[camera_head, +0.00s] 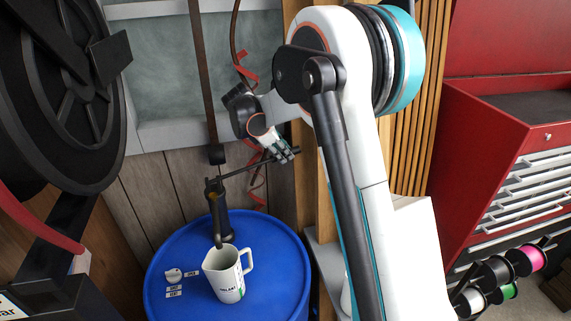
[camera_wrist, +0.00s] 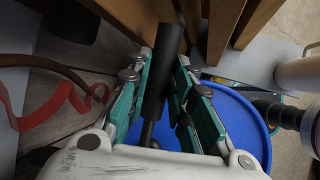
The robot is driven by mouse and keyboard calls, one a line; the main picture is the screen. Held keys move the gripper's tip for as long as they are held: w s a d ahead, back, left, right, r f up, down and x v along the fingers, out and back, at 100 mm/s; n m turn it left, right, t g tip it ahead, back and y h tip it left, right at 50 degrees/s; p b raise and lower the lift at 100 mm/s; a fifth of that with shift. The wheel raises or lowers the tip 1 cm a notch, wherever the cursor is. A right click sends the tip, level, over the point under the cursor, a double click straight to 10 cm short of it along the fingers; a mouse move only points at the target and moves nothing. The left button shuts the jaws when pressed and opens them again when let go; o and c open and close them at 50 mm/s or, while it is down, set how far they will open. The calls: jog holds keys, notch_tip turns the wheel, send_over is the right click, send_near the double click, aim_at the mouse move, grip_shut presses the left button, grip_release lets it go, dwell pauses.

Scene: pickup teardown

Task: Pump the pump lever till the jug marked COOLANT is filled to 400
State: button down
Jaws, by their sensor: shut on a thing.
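The jug (camera_head: 225,274) is white with dark lettering that I can read only in part. It stands upright on the blue drum (camera_head: 180,245), under the spout of the dark pump (camera_head: 222,215). Its fill level is not readable. The pump lever (camera_head: 240,170) runs from the pump head up to the right. My gripper (camera_head: 283,153) is shut on the lever near its outer end. In the wrist view the lever's black grip (camera_wrist: 163,75) lies between the teal fingers.
Small labels (camera_head: 174,290) lie on the drum left of the jug. A large black reel (camera_head: 60,90) is at the left. Wooden slats (camera_head: 412,130) and a red tool cabinet (camera_head: 500,150) are at the right. Red ribbon (camera_wrist: 60,105) hangs near my gripper.

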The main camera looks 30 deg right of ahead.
jog(key=a+r+h, duration=0.1)
jog(key=r, duration=0.1)
jog(key=a+r+h, duration=0.1)
jog(key=r, duration=0.1)
jog(key=a+r+h, duration=0.1)
jog(key=r, duration=0.1)
jog(key=shift+w, duration=0.35)
jog(key=shift+w+r, duration=0.1)
jog(key=shift+r, duration=0.05)
jog(key=c, duration=1.4)
grip_release()
jog(key=shift+a, duration=0.1)
jog(key=v, duration=1.1)
jog(key=shift+w+a+r, duration=0.15)
jog(key=shift+a+r, duration=0.05)
jog(key=shift+a, duration=0.2)
